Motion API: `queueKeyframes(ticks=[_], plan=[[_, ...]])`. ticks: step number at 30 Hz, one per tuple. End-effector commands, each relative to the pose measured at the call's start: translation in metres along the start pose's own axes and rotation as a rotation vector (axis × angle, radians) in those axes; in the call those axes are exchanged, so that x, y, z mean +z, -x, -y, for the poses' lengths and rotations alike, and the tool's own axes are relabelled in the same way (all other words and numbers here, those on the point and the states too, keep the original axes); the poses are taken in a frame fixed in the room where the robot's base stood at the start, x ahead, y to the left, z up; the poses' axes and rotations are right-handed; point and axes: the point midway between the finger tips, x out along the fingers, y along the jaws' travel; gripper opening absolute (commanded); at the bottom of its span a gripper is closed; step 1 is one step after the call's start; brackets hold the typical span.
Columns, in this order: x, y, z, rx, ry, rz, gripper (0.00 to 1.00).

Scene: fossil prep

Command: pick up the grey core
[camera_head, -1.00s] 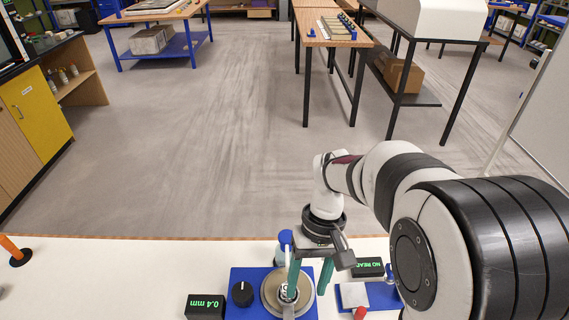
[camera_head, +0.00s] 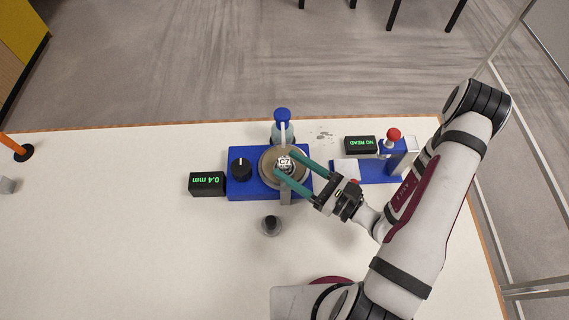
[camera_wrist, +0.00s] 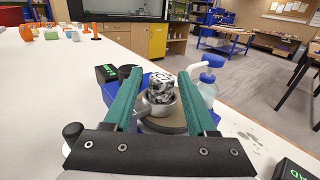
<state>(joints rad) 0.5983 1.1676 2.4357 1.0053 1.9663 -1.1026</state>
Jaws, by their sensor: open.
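The grey core (camera_head: 285,161) is a short speckled cylinder with a marked white top. In the wrist view the core (camera_wrist: 162,88) stands upright in a grey metal holder (camera_wrist: 158,104) above the round plate (camera_head: 268,179) of the blue machine (camera_head: 238,187). My gripper (camera_head: 287,163) reaches in from the right with its two green fingers apart. The fingers lie on either side of the core, with a gap visible on each side in the wrist view (camera_wrist: 160,77). The core's lower part is hidden in the holder.
A wash bottle (camera_head: 283,130) stands just behind the machine. A dark-topped cylinder (camera_head: 271,226) stands in front. A 0.4 mm display (camera_head: 207,183) is at left, and a NO READ display (camera_head: 360,144) with a blue stand (camera_head: 382,173) is at right. The left table is mostly clear.

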Motion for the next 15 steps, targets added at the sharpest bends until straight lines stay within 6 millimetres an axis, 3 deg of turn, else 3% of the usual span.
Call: queueKeyframes(ticks=[9,15], plan=[[-0.005,-0.05,0.002,0.006,0.003,0.0,0.57],[-0.005,-0.056,0.003,0.0,0.001,0.0,0.57]])
